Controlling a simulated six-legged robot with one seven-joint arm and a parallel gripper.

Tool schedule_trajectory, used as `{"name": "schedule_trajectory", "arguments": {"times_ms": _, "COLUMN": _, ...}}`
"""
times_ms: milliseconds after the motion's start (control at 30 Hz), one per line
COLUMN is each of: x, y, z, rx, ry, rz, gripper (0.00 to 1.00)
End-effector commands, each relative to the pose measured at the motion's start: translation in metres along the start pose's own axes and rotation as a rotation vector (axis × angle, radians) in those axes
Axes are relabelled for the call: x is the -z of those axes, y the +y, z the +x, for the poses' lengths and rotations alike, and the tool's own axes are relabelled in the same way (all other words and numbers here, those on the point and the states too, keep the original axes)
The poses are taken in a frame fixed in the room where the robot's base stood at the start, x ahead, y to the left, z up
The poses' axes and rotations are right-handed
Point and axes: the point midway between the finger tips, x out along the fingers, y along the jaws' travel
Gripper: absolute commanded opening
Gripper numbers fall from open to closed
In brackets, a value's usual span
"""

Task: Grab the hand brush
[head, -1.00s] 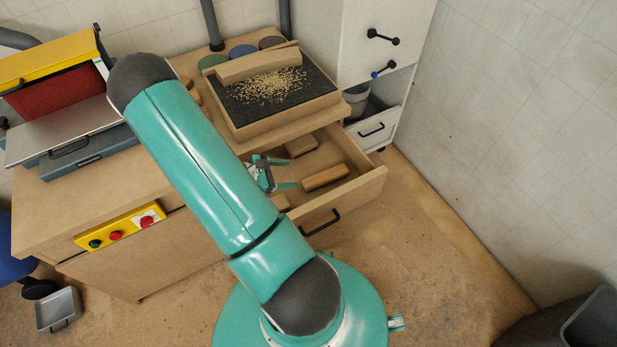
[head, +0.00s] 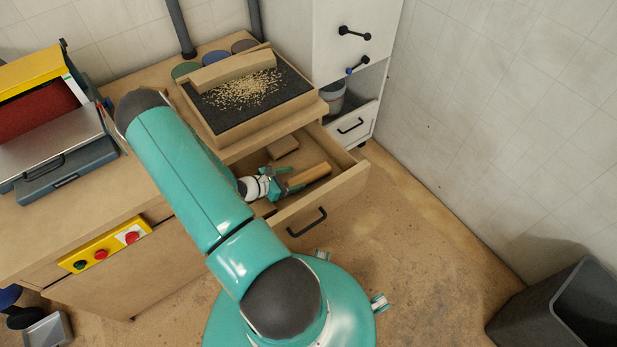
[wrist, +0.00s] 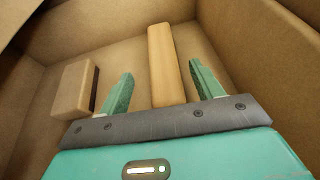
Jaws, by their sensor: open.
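A long, light wooden piece (head: 309,175) lies in the open drawer (head: 342,186); it is the likeliest hand brush, but no bristles show. In the wrist view this piece (wrist: 165,68) lies between and beyond the fingers, pointing away from me. My gripper (head: 282,184) is inside the drawer, open and empty, right at the near end of the piece.
A shorter block (wrist: 75,88) with a dark face lies left of the fingers. Drawer walls rise close around. The bench above carries a dark board (head: 250,98) with wood chips and a curved wooden piece (head: 232,70). A grey bin (head: 555,310) stands at right.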

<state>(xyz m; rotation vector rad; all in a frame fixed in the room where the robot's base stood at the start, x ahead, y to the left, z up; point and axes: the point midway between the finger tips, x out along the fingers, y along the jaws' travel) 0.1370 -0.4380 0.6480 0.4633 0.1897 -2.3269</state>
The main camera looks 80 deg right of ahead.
Motion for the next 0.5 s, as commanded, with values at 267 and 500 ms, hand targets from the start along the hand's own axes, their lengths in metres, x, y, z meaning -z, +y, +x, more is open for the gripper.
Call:
{"name": "schedule_trajectory", "arguments": {"times_ms": 267, "x": -0.001, "y": -0.004, "z": 0.035, "rx": 0.001, "ry": 0.000, "rz": 0.000, "gripper": 0.65}}
{"name": "schedule_trajectory", "arguments": {"times_ms": 500, "x": -0.001, "y": -0.003, "z": 0.048, "rx": -0.003, "ry": 0.001, "rz": 0.000, "gripper": 0.65}}
